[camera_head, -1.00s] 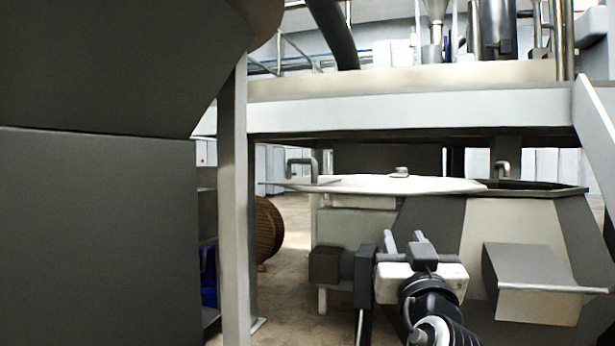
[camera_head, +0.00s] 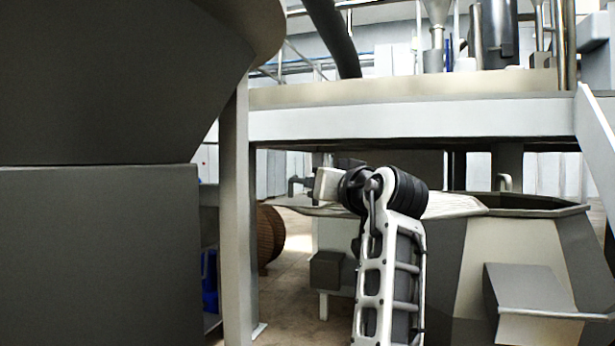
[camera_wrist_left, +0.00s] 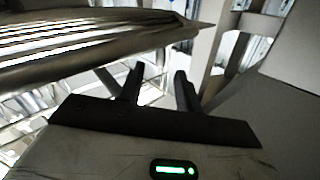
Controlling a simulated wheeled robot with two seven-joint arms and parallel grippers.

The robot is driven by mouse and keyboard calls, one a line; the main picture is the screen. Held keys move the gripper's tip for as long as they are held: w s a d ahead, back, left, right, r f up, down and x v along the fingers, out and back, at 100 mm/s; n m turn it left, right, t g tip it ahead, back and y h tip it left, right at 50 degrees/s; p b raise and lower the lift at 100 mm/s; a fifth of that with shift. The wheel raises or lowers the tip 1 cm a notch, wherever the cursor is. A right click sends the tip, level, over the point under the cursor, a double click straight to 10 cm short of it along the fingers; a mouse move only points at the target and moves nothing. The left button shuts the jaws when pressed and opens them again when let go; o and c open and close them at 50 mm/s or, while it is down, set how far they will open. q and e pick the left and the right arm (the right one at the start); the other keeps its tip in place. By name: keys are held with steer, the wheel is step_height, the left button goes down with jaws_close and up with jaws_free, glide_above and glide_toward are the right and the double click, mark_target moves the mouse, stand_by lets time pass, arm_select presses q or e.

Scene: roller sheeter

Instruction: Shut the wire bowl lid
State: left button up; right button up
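The bowl (camera_head: 495,255) is a large grey faceted vessel at right, with part of its dark opening showing. Its pale, flat lid (camera_head: 455,205) lies roughly level, extending left past the bowl's rim. A metallic edge (camera_wrist_left: 100,50), probably the lid's, passes close by. My right gripper is out of view.
A big dark machine body (camera_head: 95,250) fills the left side. A pale upright post (camera_head: 235,220) and an overhead platform beam (camera_head: 410,120) frame the space. A wooden reel (camera_head: 268,238) stands behind. A box-shaped ledge (camera_head: 530,290) juts from the bowl's front.

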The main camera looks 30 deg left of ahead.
arm_select(q)
steer(key=p+x, duration=0.2)
steer(key=x, duration=0.6)
steer(key=shift+w+a, duration=0.1)
steer(key=shift+a, duration=0.15)
steer(key=shift+f, duration=0.1)
jaws_close()
